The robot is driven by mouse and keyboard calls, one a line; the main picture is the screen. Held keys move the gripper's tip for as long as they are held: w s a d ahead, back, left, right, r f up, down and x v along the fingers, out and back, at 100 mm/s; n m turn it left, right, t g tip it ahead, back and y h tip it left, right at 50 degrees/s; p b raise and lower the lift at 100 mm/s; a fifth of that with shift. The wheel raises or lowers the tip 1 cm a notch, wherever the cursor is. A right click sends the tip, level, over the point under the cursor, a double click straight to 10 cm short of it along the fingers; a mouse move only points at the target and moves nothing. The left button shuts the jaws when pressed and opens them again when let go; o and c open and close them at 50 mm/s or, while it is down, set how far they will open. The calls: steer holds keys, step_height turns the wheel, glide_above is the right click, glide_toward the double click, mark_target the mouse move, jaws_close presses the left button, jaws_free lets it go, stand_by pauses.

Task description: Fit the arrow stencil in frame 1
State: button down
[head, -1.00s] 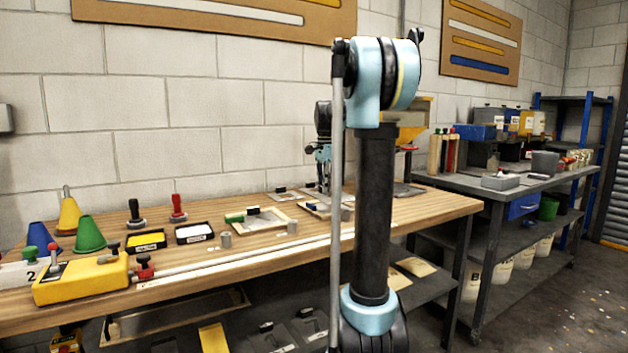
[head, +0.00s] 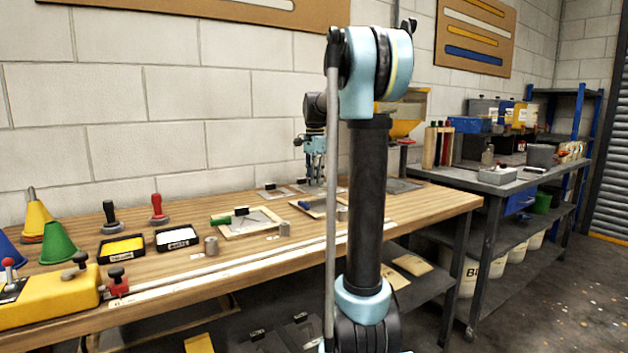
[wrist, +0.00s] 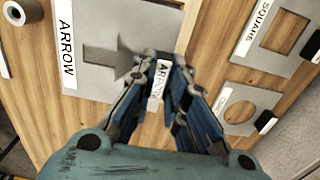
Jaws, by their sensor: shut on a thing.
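The arrow stencil (wrist: 95,30) is a grey plate with an arrow-shaped cutout in the wrist view, beside a white ARROW label. My gripper (wrist: 160,92) is shut at the plate's near right edge, on its grip piece, which carries a small ARROW tag. The fingers hide most of the grip. In the head view my gripper (head: 314,178) is low over the back of the bench. Two wooden frames lie nearer: one with a green handle (head: 250,222), one with a blue handle (head: 322,208). I cannot read which is frame 1.
Square (wrist: 278,35) and circle (wrist: 250,105) stencils lie to the right in the wrist view. On the wooden bench (head: 215,240), stamp pads (head: 121,248), small grey cylinders and cones (head: 58,243) stand left. A long white rail (head: 240,266) runs along the front.

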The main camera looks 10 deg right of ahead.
mark_target(315, 187)
steer(key=shift+f, duration=0.1)
steer(key=shift+f, duration=1.75)
steer(key=shift+s+f, duration=0.1)
steer(key=shift+f, duration=1)
stand_by(0.9)
steer(key=c, duration=1.5)
jaws_free()
steer(key=shift+o, duration=0.2)
steer(key=shift+r, duration=4)
